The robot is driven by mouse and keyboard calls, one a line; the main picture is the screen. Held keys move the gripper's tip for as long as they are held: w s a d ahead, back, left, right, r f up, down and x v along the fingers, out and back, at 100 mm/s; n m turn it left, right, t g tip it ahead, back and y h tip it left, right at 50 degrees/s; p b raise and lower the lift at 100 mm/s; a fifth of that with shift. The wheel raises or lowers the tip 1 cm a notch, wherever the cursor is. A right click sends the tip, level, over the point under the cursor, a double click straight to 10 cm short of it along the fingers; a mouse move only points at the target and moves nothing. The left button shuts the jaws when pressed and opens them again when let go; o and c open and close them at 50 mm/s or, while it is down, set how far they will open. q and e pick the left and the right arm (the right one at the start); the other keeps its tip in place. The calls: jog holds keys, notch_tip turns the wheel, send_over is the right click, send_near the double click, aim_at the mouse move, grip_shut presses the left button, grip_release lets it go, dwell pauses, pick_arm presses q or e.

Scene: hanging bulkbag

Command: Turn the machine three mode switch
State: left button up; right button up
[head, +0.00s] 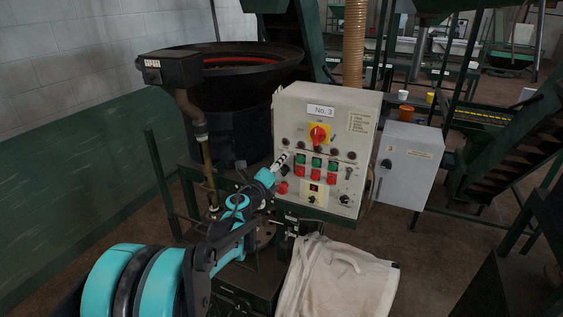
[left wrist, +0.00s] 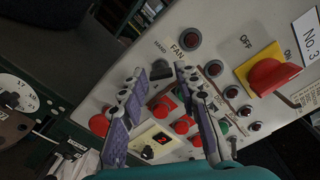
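The white control panel labelled No. 3 (head: 320,111) stands in the middle of the head view. My left gripper (head: 280,161) is at the panel's lower left side, in front of its face. In the left wrist view the two fingers of my left gripper (left wrist: 159,72) are spread apart with nothing held. A dark knob switch (left wrist: 161,106) shows between the fingers, near the words FAN and HAND. I cannot tell whether a finger touches it. A large red rotary switch on a yellow plate (head: 318,134) is higher on the panel. My right gripper is out of view.
Rows of red and green buttons (head: 315,169) fill the panel's middle. A grey box with a black handle (head: 411,165) is to its right. A white bulk bag (head: 340,280) hangs below. A dark round bowl (head: 235,68) stands behind on the left.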

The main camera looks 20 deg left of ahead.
pick_arm(q)
jog(key=s, duration=0.6)
jog(key=shift+s, duration=0.25)
jog(key=s+f+n+g+y+b, duration=0.3)
jog(key=s+f+n+y+b, duration=0.3)
jog(key=s+f+n+b, duration=0.7)
jog(key=s+d+f+n+g+h+b, duration=0.2)
jog(key=s+d+f+n+g, duration=0.2)
jog(key=s+d+f, duration=0.3)
jog(key=s+d+f+n+g+h+b, duration=0.3)
jog(key=s+d+f+n, duration=0.4)
jog(key=s+f, duration=0.3)
notch_tip(320, 180, down, 4)
jog(key=shift+s+f+n+g+b, duration=0.15)
jog(key=shift+s+n+g+b, duration=0.15)
jog(key=shift+s+g+b, duration=0.15)
jog(key=shift+a, duration=0.1)
